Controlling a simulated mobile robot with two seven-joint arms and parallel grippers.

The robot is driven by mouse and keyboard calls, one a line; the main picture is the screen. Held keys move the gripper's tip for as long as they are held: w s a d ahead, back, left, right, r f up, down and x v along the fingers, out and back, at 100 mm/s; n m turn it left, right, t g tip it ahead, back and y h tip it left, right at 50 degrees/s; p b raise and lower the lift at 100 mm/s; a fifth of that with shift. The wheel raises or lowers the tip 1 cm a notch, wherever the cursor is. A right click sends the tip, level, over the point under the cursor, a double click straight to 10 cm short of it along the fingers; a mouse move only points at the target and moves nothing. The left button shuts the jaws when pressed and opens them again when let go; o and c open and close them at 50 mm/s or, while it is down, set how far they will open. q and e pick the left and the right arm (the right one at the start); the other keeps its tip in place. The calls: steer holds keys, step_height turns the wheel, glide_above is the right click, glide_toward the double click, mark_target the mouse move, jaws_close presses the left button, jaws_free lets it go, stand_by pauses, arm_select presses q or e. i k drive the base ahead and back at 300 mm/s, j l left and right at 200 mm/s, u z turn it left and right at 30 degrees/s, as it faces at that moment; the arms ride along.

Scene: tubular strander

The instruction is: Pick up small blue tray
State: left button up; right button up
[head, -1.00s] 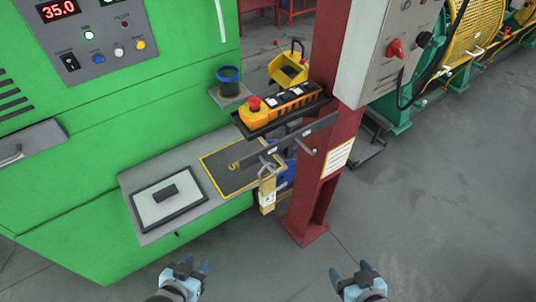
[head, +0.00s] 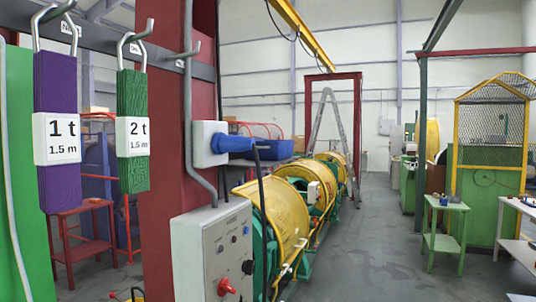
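I cannot make out a small blue tray for certain in the head view. Small items, too small to name, lie on a green side table (head: 446,209) at the right. Neither of my grippers is in view.
A purple sling (head: 57,95) and a green sling (head: 133,104) hang from hooks close at the left. A grey control box (head: 213,255) on a red column stands near the middle. The yellow-guarded machine (head: 270,205) runs back. Grey floor (head: 378,240) lies clear right of it.

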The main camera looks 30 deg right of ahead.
mark_target(267, 150)
steer(key=i+l, duration=0.15)
steer(key=l, duration=0.25)
steer(key=i+l, duration=0.15)
steer(key=l, duration=0.25)
steer(key=i+l, duration=0.15)
steer(key=l, duration=0.25)
steer(key=i+l, duration=0.15)
steer(key=l, duration=0.25)
steer(key=z, duration=0.05)
